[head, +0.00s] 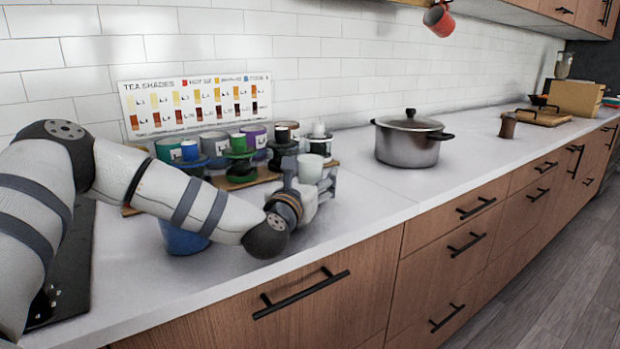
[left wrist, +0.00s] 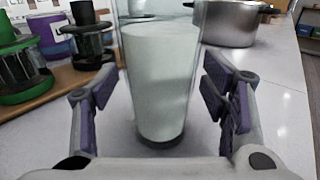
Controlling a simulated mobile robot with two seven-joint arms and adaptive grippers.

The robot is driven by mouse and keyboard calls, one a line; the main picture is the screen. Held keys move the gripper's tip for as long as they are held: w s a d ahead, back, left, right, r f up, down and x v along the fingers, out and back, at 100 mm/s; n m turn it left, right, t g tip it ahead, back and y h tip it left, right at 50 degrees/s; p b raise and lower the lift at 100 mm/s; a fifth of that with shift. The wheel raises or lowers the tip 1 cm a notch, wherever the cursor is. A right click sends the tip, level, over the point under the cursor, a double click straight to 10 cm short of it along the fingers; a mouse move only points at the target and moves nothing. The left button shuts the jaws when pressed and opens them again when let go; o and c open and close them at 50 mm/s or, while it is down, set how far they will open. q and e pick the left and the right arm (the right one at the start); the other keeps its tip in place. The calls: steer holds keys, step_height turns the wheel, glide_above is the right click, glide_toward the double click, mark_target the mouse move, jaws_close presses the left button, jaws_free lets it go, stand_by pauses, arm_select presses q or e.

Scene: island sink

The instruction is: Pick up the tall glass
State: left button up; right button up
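The tall glass (left wrist: 160,85) stands upright on the white counter, filled with something pale and milky under a clear upper part. In the head view its pale upper part (head: 310,167) shows at my left gripper (head: 312,184), and its lower part is hidden. In the left wrist view my left gripper (left wrist: 162,98) is open, with one finger on each side of the glass. A small gap shows between each finger pad and the glass. My right gripper is not in view.
Several tea canisters and infusers (head: 238,158) stand on a wooden board (left wrist: 55,90) left of the glass. A blue cup (head: 183,238) is partly behind my left arm. A steel pot (head: 408,145) stands to the right. The counter between glass and pot is clear.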

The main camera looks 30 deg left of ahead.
arm_select(q)
steer(key=c, duration=1.1)
steer(key=shift+r, duration=0.2)
steer(key=shift+r, duration=0.95)
steer(key=s+d+r+p, duration=0.1)
steer(key=s+d+r, duration=0.1)
steer(key=s+r, duration=0.3)
steer(key=s+d+r+p, duration=0.2)
steer(key=s+d+r, duration=0.1)
steer(key=s+r, duration=0.2)
steer(key=shift+s+d+r, duration=0.3)
steer(key=shift+s+r, duration=0.1)
steer(key=shift+s, duration=1)
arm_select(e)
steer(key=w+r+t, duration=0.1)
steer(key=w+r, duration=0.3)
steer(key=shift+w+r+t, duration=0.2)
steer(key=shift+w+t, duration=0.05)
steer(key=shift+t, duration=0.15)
